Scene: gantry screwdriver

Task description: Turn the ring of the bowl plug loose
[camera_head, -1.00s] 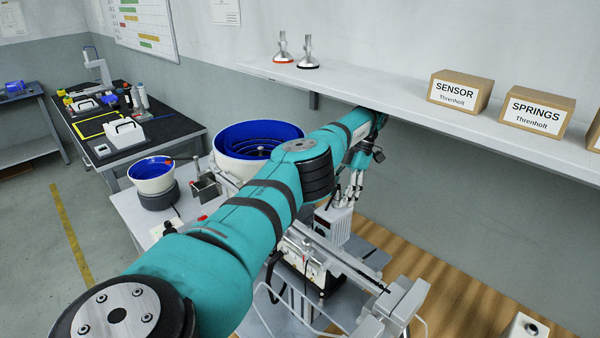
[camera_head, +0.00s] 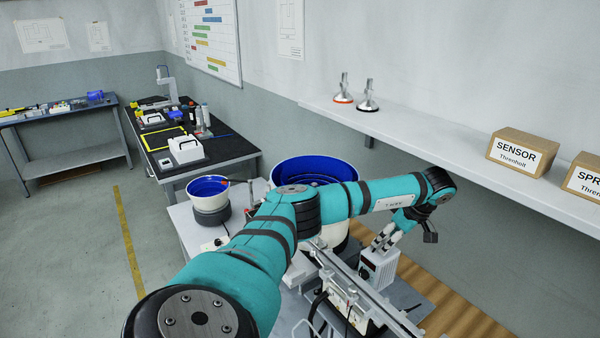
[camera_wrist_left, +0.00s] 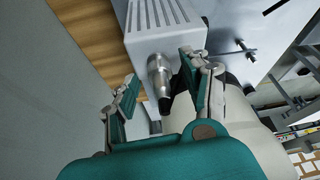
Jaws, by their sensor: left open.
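The bowl plug (camera_wrist_left: 157,68) is a silver metal cylinder with a ring, standing out from a light grey slotted control box (camera_wrist_left: 150,42). A dark end shows below it. My left gripper (camera_wrist_left: 158,84) is open, with one finger on each side of the plug. The right-hand finger is close to the plug; the left-hand one is clearly apart. I cannot tell whether either touches. In the head view, my left gripper (camera_head: 384,238) is just above the control box (camera_head: 378,270), and the plug cannot be made out. My right gripper is not in view.
The large blue-lined feeder bowl (camera_head: 288,174) stands beside the box, partly behind my arm. A smaller blue-lined bowl (camera_head: 208,186) is to the left. A metal rail (camera_head: 352,284) runs in front. A wall shelf (camera_head: 440,131) with boxes is above right.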

